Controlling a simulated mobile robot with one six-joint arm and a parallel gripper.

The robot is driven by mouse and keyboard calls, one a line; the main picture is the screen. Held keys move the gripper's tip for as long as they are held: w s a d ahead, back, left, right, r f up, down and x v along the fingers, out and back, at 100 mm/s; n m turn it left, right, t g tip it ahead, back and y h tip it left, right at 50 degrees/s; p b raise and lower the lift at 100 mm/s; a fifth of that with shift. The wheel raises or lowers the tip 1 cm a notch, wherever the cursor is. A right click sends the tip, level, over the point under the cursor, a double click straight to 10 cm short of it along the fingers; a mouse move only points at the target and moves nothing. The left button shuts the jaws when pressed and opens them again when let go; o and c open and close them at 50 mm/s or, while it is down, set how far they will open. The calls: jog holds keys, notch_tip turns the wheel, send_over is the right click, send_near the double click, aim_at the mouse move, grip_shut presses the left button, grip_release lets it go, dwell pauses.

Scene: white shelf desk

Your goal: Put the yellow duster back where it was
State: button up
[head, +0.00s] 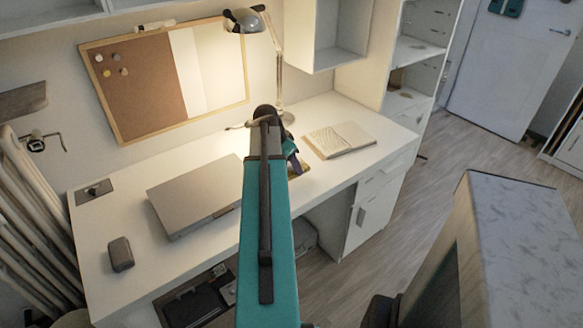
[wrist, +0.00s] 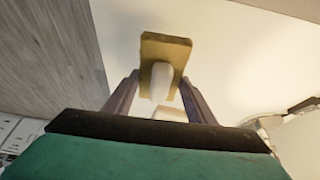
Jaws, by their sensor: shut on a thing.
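The yellow duster, a flat yellow-brown block with a white handle, is in the wrist view (wrist: 178,50). My gripper (wrist: 160,98) is shut on its white handle, one finger on each side, with the yellow block beyond the fingertips. In the head view my arm hides much of my gripper (head: 292,158), and only a small brownish part of the duster (head: 303,171) shows beside it. It appears over the white desk (head: 325,181), left of the open book. I cannot tell whether the duster touches the desk.
A grey closed laptop-like box (head: 195,192) lies left of my arm, and a small grey case (head: 121,254) lies near the front left. An open book (head: 340,139) lies to the right. A desk lamp (head: 245,20) and a cork-and-white board (head: 140,85) stand behind.

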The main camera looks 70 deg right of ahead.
jog(key=shift+w+d+f, duration=0.1)
jog(key=shift+w+d, duration=0.1)
jog(key=shift+d, duration=0.55)
jog(key=shift+w+d, duration=0.2)
jog(key=shift+d, duration=0.5)
jog(key=shift+f, duration=0.1)
jog(key=shift+f+p, duration=0.5)
jog(key=shift+f, duration=1.15)
jog(key=shift+f, duration=0.15)
jog(key=o, duration=1)
jog(key=shift+b+v, duration=0.5)
jog(key=shift+v, duration=5.65)
